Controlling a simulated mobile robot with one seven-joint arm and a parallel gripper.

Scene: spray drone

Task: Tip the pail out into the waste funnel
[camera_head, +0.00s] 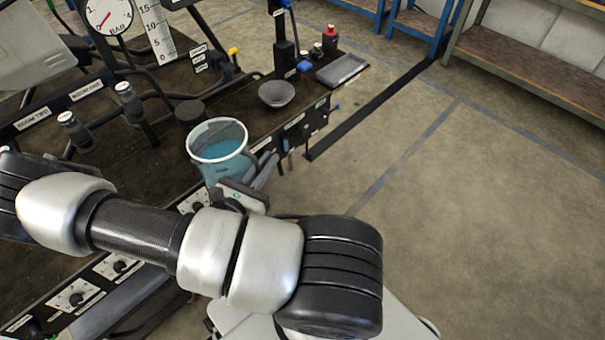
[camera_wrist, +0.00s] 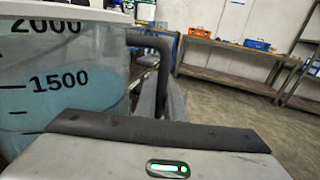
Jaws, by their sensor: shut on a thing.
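The pail (camera_head: 207,171) is a clear measuring vessel with a white rim and blue liquid inside. It looks upright, above or on the dark bench. In the wrist view the pail (camera_wrist: 60,85) fills the left side, with printed marks 1500 and 2000 and a dark handle at its right. My gripper (camera_head: 262,170) is at the pail's right side, shut on its handle; the wrist view shows the grey fingers (camera_wrist: 165,105) at the handle. A grey bowl-shaped funnel (camera_head: 276,94) sits on the bench beyond the pail, up and to the right, apart from it.
A grey tray (camera_head: 342,69), a red bottle (camera_head: 330,38) and a black post (camera_head: 284,50) stand near the funnel. Valves (camera_head: 75,130), pipes and a pressure gauge (camera_head: 109,14) are at the left. The floor at right is clear up to the workbenches (camera_head: 530,62).

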